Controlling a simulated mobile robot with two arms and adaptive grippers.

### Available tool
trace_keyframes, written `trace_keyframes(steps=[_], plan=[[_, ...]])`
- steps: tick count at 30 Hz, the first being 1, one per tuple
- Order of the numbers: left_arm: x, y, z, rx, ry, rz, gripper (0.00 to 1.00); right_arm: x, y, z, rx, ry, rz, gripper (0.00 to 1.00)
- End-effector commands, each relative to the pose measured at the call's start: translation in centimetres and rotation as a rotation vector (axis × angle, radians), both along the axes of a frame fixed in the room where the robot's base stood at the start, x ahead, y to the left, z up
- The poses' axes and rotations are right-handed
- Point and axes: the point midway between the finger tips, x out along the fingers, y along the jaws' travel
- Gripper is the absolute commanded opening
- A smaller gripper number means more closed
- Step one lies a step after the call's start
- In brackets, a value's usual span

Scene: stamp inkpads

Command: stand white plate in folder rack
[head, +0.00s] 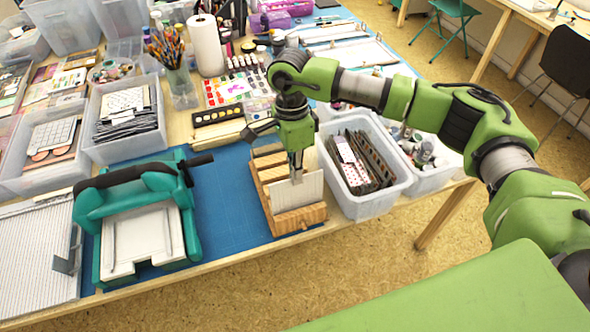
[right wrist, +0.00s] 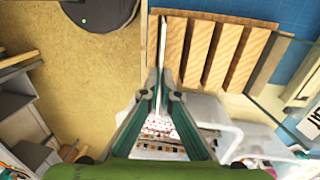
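The white plate (head: 309,188) is upright at the near end of the wooden folder rack (head: 300,221). My right gripper (head: 296,176) is above the rack, with its fingers shut on the plate's upper part. In the right wrist view the plate (right wrist: 162,42) shows edge-on as a thin white strip between the fingertips (right wrist: 160,88), along the outermost slat of the rack (right wrist: 228,48). The plate's lower edge meets the rack's near part; I cannot tell whether it rests on the slot's bottom. The rack's other visible slots look empty. My left gripper is not in view.
A clear bin of folders and cards (head: 373,202) stands close to the rack's right. A teal press (head: 143,225) stands at left on the blue mat (head: 228,200). The mat between press and rack is clear. The table's front edge is just before the rack.

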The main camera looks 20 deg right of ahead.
Motion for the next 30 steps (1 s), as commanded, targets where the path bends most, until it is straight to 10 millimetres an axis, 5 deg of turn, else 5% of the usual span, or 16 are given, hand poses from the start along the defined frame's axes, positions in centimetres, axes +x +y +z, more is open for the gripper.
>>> trace_keyframes(steps=[12, 15, 30], plan=[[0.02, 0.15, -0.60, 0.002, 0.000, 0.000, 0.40, -0.08, 0.00, -0.65, 0.000, -0.001, 0.000, 0.00], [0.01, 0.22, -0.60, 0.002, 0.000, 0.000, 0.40, -0.08, 0.00, -0.65, 0.000, -0.001, 0.000, 0.24], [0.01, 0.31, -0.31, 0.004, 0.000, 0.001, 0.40, 0.03, 0.02, 0.00, 0.000, -0.001, 0.000, 0.24]])
